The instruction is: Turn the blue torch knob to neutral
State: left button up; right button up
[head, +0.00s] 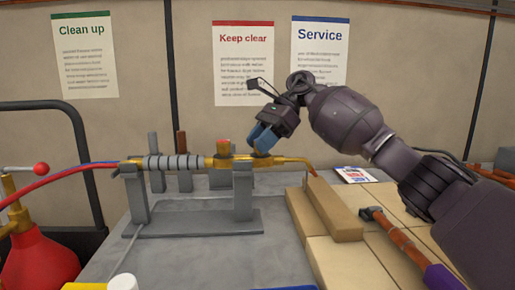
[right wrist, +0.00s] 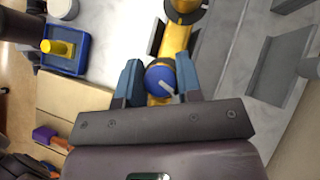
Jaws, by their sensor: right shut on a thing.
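The blue torch knob (right wrist: 158,80) shows in the right wrist view, with a white pointer line slanting across its face. It sits on the brass torch (right wrist: 183,35). My right gripper (right wrist: 160,80) has one blue-grey finger on each side of the knob and is shut on it. In the head view my right gripper (head: 263,140) reaches down onto the brass torch (head: 215,162) from the right, and its fingers hide the blue knob. My left gripper is not in view.
The torch lies on a grey stand (head: 190,218). Tan bricks (head: 335,250) and a hammer (head: 405,240) lie at right. A red gas bottle (head: 38,262) with a hose stands at left. Small items stand near a blue tray (right wrist: 64,68).

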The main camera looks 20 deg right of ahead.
jog(key=shift+n+g+b, duration=0.35)
jog(key=shift+n+g, duration=0.25)
jog(key=shift+n, duration=0.1)
jog(key=o, duration=0.9)
jog(key=shift+o, duration=0.2)
jog(key=v, duration=1)
jog(key=shift+d+r, duration=0.2)
jog(key=shift+r, duration=0.2)
